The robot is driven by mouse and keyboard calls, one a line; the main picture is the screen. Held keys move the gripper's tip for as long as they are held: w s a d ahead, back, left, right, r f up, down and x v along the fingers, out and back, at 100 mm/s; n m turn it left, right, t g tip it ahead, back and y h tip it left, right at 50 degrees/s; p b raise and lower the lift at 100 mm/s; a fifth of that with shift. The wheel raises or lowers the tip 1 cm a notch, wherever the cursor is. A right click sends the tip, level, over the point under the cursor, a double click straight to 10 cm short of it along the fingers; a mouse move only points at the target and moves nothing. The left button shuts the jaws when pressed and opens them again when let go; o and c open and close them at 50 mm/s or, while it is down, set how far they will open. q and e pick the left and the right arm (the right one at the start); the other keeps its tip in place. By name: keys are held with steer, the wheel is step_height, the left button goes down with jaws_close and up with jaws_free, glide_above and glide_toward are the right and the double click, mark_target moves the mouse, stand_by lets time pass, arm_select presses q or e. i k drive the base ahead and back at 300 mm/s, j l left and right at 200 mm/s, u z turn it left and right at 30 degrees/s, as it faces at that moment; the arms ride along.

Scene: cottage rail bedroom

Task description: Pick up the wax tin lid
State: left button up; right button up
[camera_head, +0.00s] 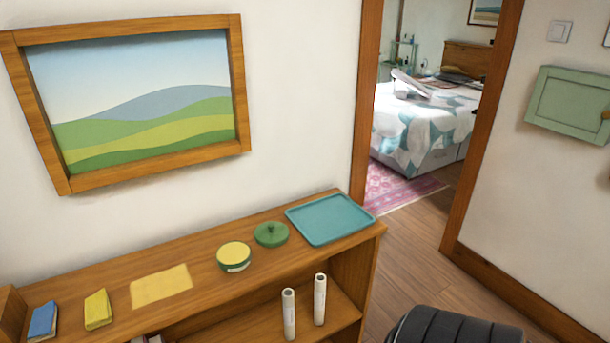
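A round green lid with a small knob (271,234) lies on the wooden shelf top, taken to be the wax tin lid. Just left of it stands a low round green tin (234,264) with yellow wax showing at its open top. The lid is beside the tin, apart from it. Neither of my grippers shows in the head view.
A teal tray (330,219) lies right of the lid, near the right end of the wooden shelf unit (206,280). Two white cylinders (289,314) (320,300) stand below. A doorway opens right.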

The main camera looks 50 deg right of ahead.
mark_target(269, 234)
steer(key=z, duration=1.5)
